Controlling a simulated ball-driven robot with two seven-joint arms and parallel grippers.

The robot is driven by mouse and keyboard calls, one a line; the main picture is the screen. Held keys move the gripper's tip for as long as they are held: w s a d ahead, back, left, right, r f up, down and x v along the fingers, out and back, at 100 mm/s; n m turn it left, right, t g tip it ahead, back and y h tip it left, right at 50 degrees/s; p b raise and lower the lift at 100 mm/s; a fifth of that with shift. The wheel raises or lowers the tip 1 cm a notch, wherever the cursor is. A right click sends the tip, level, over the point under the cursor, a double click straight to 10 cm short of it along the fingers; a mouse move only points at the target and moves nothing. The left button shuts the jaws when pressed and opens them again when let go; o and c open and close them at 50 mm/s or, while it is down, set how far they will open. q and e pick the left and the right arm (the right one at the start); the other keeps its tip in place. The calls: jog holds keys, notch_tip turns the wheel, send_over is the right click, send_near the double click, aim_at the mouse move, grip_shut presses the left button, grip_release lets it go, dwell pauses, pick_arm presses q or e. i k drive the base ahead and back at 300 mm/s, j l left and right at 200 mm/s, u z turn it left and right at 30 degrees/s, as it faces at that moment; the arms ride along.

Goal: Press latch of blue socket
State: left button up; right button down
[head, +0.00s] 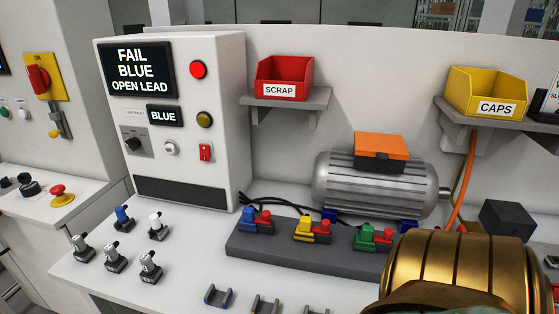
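The blue socket (249,219) sits at the left end of a dark grey block (310,256) on the bench. A red part (265,222) sits close against its right side, and black leads run behind it. Which piece is its latch is too small to tell. A yellow socket (302,229) and a green socket (363,236), each with a red part, stand to its right on the same block. Neither gripper shows. A large gold rounded part of my arm fills the lower right and hides that corner of the bench.
A test box with a display (139,71) reading "FAIL BLUE OPEN LEAD" stands behind left. A grey motor (335,185) lies behind the block. Several connectors, one blue-topped (123,217), stand front left. The red SCRAP bin (284,78) and yellow CAPS bin (485,92) are on shelves.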

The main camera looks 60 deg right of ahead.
aim_at(267, 214)
jog(key=z, duration=1.65)
